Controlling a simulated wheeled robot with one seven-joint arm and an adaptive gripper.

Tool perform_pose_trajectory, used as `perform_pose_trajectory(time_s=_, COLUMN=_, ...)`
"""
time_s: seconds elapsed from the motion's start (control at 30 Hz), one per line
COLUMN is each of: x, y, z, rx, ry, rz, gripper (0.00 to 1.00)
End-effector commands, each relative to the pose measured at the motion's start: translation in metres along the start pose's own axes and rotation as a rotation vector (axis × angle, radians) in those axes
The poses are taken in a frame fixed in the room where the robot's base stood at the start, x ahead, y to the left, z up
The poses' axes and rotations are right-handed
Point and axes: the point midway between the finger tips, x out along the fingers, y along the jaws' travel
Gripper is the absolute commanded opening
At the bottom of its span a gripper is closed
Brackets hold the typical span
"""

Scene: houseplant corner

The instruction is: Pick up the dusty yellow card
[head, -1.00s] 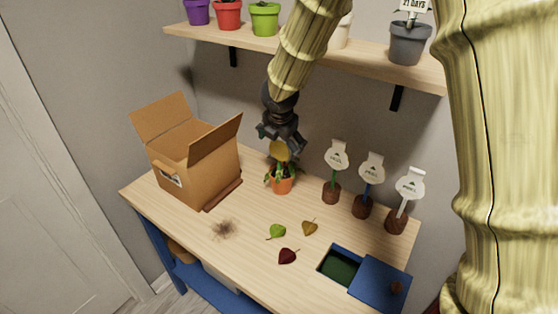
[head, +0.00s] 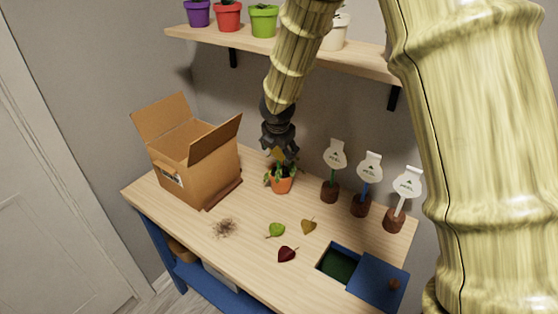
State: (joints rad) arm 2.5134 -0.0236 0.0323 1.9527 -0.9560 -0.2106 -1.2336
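The dusty yellow card (head: 276,154) shows as a small yellow patch above the leaves of the plant in the orange pot (head: 282,185). Most of it is hidden behind my gripper. My dark gripper (head: 283,156) points down right at the card, just above the plant. Its fingers overlap the card in the head view. I cannot tell whether they are open or shut on it.
An open cardboard box (head: 190,160) stands close on the left. Several white-tagged stakes, such as one tag (head: 335,155), stand right. Loose leaves (head: 287,254), dirt (head: 224,228) and a blue bin (head: 378,282) lie in front. A shelf (head: 240,48) with pots hangs above.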

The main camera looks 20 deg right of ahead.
Motion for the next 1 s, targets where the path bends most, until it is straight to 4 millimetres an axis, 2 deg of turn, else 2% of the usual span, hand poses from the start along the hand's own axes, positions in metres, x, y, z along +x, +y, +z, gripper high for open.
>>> perform_pose_trajectory(time_s=0.3, x=-0.001, y=0.0, z=0.0, rx=0.0, ry=0.0, rz=0.0, gripper=0.57)
perform_pose_trajectory(time_s=0.47, x=-0.007, y=0.002, z=-0.001, rx=0.001, ry=-0.001, rz=0.001, gripper=0.57)
perform_pose_trajectory(time_s=1.0, x=-0.067, y=0.019, z=0.023, rx=0.0, ry=0.0, rz=0.002, gripper=0.57)
